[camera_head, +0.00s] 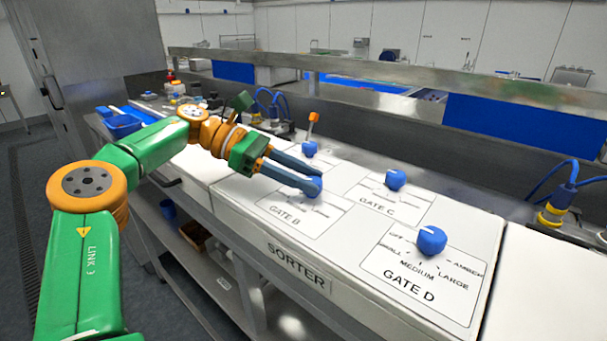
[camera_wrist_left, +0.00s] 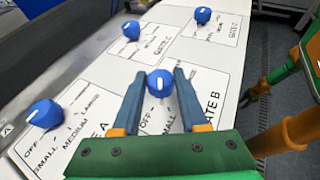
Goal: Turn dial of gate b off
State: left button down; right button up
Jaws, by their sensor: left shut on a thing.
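The blue gate B dial (camera_wrist_left: 160,83) sits on its white label card (camera_head: 285,217) on the sorter's top. A white pointer line shows on its face in the left wrist view, roughly along the line of my fingers, with "OFF" printed to the left of the dial. My left gripper (camera_head: 315,179) reaches in from the left and is shut on this dial, one finger on each side; the fingers partly hide it in the head view.
Other blue dials stand close by: gate C (camera_head: 396,179), gate D (camera_head: 431,239), and one behind gate B (camera_head: 309,149). A metal rail (camera_head: 400,88) runs behind the sorter. Blue cables and a yellow-based connector (camera_head: 553,214) are at the right.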

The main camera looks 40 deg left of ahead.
pick_arm(q)
jog(key=shift+f+m+g, duration=0.2)
jog(key=shift+m+g, duration=0.5)
jog(key=shift+g, duration=0.1)
jog(key=shift+c, duration=2.2)
grip_release()
jog(key=shift+r, duration=0.1)
